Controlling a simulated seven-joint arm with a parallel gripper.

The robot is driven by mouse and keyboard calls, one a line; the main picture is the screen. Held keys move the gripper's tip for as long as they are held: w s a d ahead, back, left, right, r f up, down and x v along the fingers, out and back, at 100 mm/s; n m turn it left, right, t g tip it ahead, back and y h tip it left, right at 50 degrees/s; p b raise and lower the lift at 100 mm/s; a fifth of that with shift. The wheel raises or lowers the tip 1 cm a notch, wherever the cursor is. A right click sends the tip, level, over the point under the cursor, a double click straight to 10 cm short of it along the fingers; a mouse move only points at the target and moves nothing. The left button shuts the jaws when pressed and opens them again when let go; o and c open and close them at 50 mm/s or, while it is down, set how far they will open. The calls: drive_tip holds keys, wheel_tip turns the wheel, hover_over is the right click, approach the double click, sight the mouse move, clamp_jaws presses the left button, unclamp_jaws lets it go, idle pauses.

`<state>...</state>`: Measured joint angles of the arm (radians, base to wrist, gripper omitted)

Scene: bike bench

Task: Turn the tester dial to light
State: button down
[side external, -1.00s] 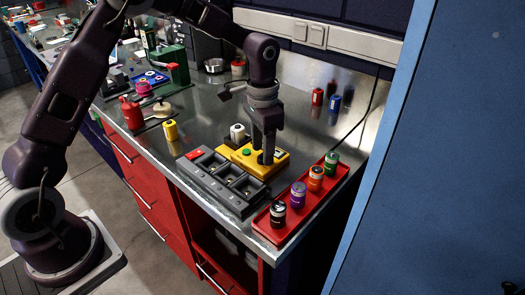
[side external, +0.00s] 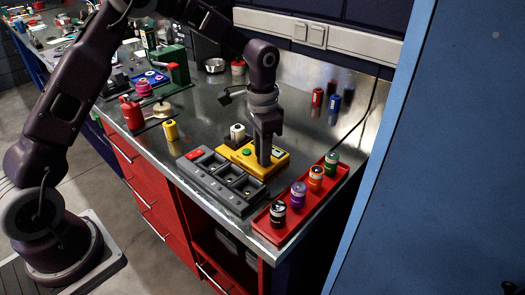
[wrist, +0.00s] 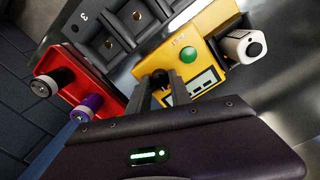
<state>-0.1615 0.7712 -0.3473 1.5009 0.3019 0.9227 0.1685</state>
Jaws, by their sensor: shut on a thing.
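The yellow tester (side external: 279,161) lies flat on the metal bench. It has a green button (side external: 247,152), also clear in the wrist view (wrist: 181,94), and a small display (wrist: 203,87). The dark round dial (wrist: 159,75) sits beside the button on its top face. My gripper (side external: 264,162) points straight down over the tester. In the wrist view its two fingers (wrist: 160,88) are shut on the dial, one on each side. The fingers hide part of the dial, and I cannot read its setting.
A grey block with several bays (side external: 222,182) stands against the tester's front. A red tray (side external: 281,232) with several coloured batteries is to the right. A white battery (side external: 237,132) is just behind the tester. A yellow battery (side external: 171,130) stands left.

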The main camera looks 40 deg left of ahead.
drive_tip(key=m, duration=0.5)
drive_tip(key=shift+m, duration=0.3)
drive_tip(key=m, duration=0.6)
idle(0.4)
drive_tip(key=c, duration=1.2)
unclamp_jaws()
drive_tip(key=shift+o, duration=0.2)
drive_tip(key=shift+r, duration=0.15)
wheel_tip(320, 180, up, 6)
drive_tip(key=shift+r, duration=0.45)
